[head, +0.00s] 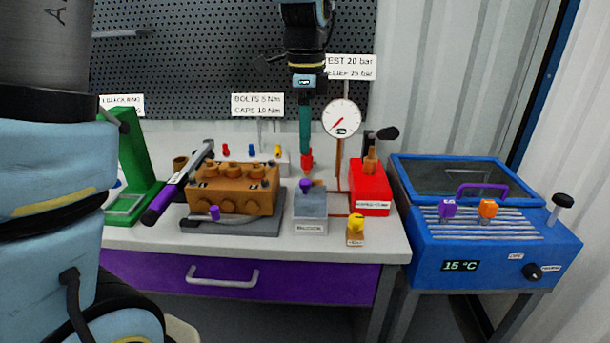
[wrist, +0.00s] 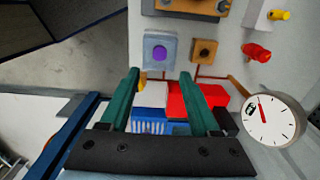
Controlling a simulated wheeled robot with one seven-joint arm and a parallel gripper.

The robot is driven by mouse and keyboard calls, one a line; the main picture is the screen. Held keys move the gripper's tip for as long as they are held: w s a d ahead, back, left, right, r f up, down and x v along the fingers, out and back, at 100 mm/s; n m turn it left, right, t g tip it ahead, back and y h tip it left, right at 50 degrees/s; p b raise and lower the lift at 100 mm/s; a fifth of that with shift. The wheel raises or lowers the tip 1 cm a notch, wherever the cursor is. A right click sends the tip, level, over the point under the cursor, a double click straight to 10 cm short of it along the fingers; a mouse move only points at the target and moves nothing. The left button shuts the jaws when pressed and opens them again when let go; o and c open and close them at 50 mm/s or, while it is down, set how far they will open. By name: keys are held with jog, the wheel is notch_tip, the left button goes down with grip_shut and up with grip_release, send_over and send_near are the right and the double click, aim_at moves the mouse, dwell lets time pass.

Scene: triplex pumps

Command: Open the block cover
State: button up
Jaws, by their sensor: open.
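The blue unit (head: 500,250) at the right has a temperature display reading 15 °C. Its dark-windowed lid (head: 470,177), which seems to be the block cover, appears closed, with a purple arched handle (head: 482,188) near its front edge. My gripper (head: 305,148) points down over the back of the bench, left of the gauge and well left of the blue unit. In the wrist view my gripper (wrist: 158,76) has two green fingers spread apart with nothing held between them. A blue ribbed part (wrist: 150,127) shows between the fingers there.
The bench carries a brown pump block (head: 232,207), a grey box with a purple knob (head: 310,211), a red box (head: 370,190) and a pressure gauge (head: 342,118). A green stand (head: 130,160) is at the left. A black-knobbed post (head: 562,202) rises at the unit's right.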

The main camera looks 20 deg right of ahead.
aim_at(305, 181)
notch_tip(305, 181, down, 10)
jog(key=shift+r+p, duration=0.2)
jog(key=shift+p, duration=0.6)
grip_shut()
dwell(0.9)
